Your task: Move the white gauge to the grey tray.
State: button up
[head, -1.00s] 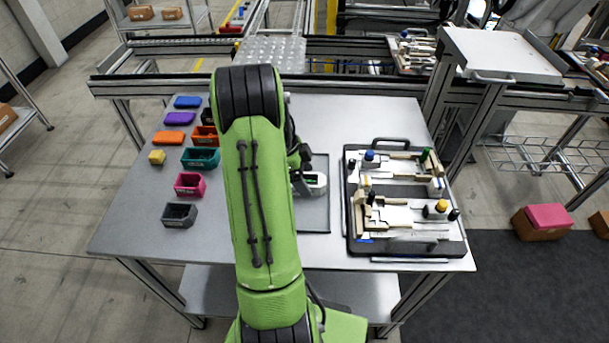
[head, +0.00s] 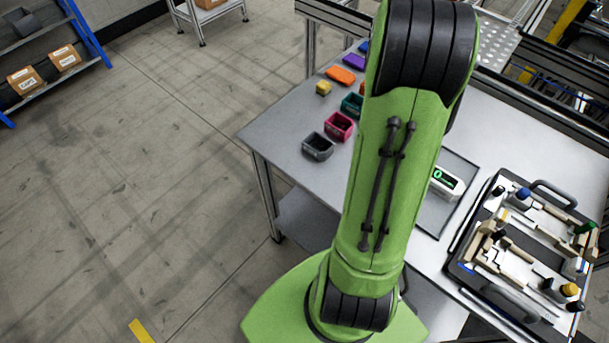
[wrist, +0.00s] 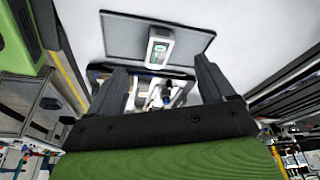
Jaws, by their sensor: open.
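The white gauge (head: 446,183) has a small green-lit display. It lies on a flat grey tray (head: 432,222) on the table, close to the tray's edge, partly beside my arm in the head view. In the wrist view the gauge (wrist: 159,47) shows beyond my fingers, over one long edge of the grey tray (wrist: 120,35). My gripper (wrist: 160,64) is open and empty, with a finger either side of the gauge in the picture and a gap between them and it. In the head view my arm hides the gripper and part of the tray.
Right of the tray lies a black case (head: 478,279) crowded with tools. Bare table (head: 290,120) shows around the bins.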

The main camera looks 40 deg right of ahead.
jog(key=w+a+r+n+t+h, duration=0.1)
jog(key=w+a+r+n+t, duration=0.15)
jog(key=a+n, duration=0.3)
jog(key=w+a+r+n+t, duration=0.1)
jog(key=w+a+r+n, duration=0.25)
jog(key=a, duration=0.35)
jog(key=s+a+n+t+y, duration=0.1)
jog(key=s+a+n+t, duration=0.1)
jog(key=a+n, duration=0.8)
jog(key=s+a+r+n+t+y, duration=0.1)
jog(key=s+a+n+t+y, duration=0.1)
jog(key=a+n, duration=0.7)
jog(key=s+a+t, duration=0.1)
jog(key=s+a, duration=0.1)
jog(key=a, duration=0.1)
jog(key=shift+a+n, duration=0.25)
jog(key=shift+n, duration=0.15)
jog(key=shift+s, duration=0.15)
